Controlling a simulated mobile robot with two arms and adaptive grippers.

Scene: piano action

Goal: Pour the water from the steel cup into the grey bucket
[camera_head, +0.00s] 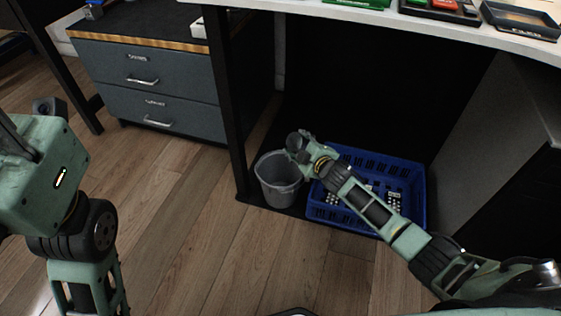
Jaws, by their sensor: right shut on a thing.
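The grey bucket (280,187) stands on the floor under the desk, left of the blue crate. My right gripper (299,147) is over the right side of the bucket's mouth, shut on the steel cup (294,141). The cup shows as a small dark grey shape at the end of the arm; its exact tilt is hard to tell. No water can be made out in the cup or the bucket. My left arm is at the left edge, but its fingers are not in view.
A blue crate (415,200) with small items inside stands beside the bucket, under my right arm. A desk leg (232,130) stands close to the bucket's left. A grey drawer cabinet (150,95) is at the back left. The wooden floor (190,230) in front is clear.

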